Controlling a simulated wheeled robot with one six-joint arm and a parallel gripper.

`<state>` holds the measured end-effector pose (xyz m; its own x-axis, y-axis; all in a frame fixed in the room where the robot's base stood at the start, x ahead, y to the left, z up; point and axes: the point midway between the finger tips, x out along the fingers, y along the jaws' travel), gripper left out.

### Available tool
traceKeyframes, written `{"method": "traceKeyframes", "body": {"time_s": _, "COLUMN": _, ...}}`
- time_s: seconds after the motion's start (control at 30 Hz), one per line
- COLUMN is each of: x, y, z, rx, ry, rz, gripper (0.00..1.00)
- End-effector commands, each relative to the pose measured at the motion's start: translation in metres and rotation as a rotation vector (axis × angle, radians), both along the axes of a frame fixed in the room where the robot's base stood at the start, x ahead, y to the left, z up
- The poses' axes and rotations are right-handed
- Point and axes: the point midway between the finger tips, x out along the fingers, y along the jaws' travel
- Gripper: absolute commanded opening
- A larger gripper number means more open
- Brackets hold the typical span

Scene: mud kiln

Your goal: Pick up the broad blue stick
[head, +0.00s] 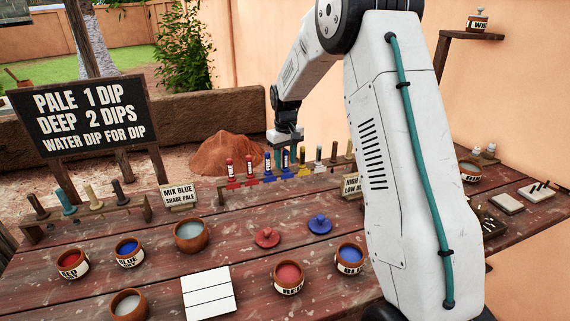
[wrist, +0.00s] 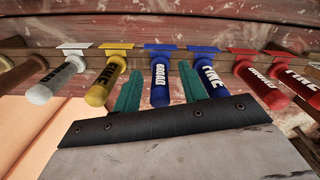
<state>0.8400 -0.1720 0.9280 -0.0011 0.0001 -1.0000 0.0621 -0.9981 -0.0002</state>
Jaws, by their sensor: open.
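The broad blue stick (wrist: 159,80), labelled BROAD, hangs handle-out in the rack in the wrist view. It also shows in the head view (head: 285,162), right of the fine blue stick (head: 268,165). My gripper (wrist: 160,85) is open, with one green finger on each side of the broad blue stick. The right finger sits in the gap between it and the fine blue stick (wrist: 204,74). I cannot tell whether either finger touches a stick. In the head view my gripper (head: 285,139) is just above the rack.
A yellow stick (wrist: 107,80) and a white stick (wrist: 58,80) stand left of the broad blue one in the wrist view; red sticks (wrist: 260,84) stand on the right. Colour pots, such as a red pot (head: 288,276), and a blue lid (head: 320,224) stand nearer on the table.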

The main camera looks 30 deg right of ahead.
Motion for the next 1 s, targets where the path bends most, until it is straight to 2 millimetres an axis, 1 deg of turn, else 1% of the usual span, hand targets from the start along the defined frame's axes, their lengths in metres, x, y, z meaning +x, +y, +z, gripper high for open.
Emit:
{"method": "traceKeyframes", "body": {"time_s": 0.03, "x": 0.0, "y": 0.0, "z": -0.007, "rx": 0.0, "ry": 0.001, "rz": 0.0, "gripper": 0.42}}
{"method": "traceKeyframes", "body": {"time_s": 0.1, "x": 0.0, "y": 0.0, "z": -0.012, "rx": 0.0, "ry": 0.0, "rz": 0.0, "gripper": 0.42}}
{"method": "traceKeyframes", "body": {"time_s": 0.3, "x": 0.0, "y": -0.001, "z": -0.013, "rx": 0.0, "ry": -0.001, "rz": -0.001, "gripper": 0.42}}
{"method": "traceKeyframes", "body": {"time_s": 0.33, "x": 0.0, "y": -0.001, "z": -0.013, "rx": 0.0, "ry": -0.001, "rz": -0.001, "gripper": 0.37}}
{"method": "traceKeyframes", "body": {"time_s": 0.37, "x": 0.0, "y": -0.001, "z": -0.013, "rx": 0.0, "ry": -0.001, "rz": -0.001, "gripper": 0.28}}
{"method": "traceKeyframes", "body": {"time_s": 0.4, "x": 0.0, "y": -0.001, "z": -0.013, "rx": 0.0, "ry": -0.001, "rz": -0.001, "gripper": 0.17}}
{"method": "traceKeyframes", "body": {"time_s": 0.47, "x": 0.0, "y": -0.001, "z": -0.013, "rx": 0.0, "ry": -0.001, "rz": -0.001, "gripper": 0.0}}
{"method": "traceKeyframes", "body": {"time_s": 0.8, "x": 0.0, "y": 0.0, "z": -0.01, "rx": -0.001, "ry": -0.002, "rz": -0.001, "gripper": 0.0}}
{"method": "traceKeyframes", "body": {"time_s": 0.87, "x": 0.0, "y": 0.0, "z": -0.005, "rx": -0.001, "ry": -0.003, "rz": -0.001, "gripper": 0.0}}
{"method": "traceKeyframes", "body": {"time_s": 0.97, "x": 0.0, "y": -0.001, "z": 0.011, "rx": -0.001, "ry": -0.004, "rz": -0.001, "gripper": 0.0}}
{"method": "traceKeyframes", "body": {"time_s": 1.0, "x": 0.0, "y": -0.001, "z": 0.019, "rx": -0.001, "ry": -0.005, "rz": -0.001, "gripper": 0.0}}
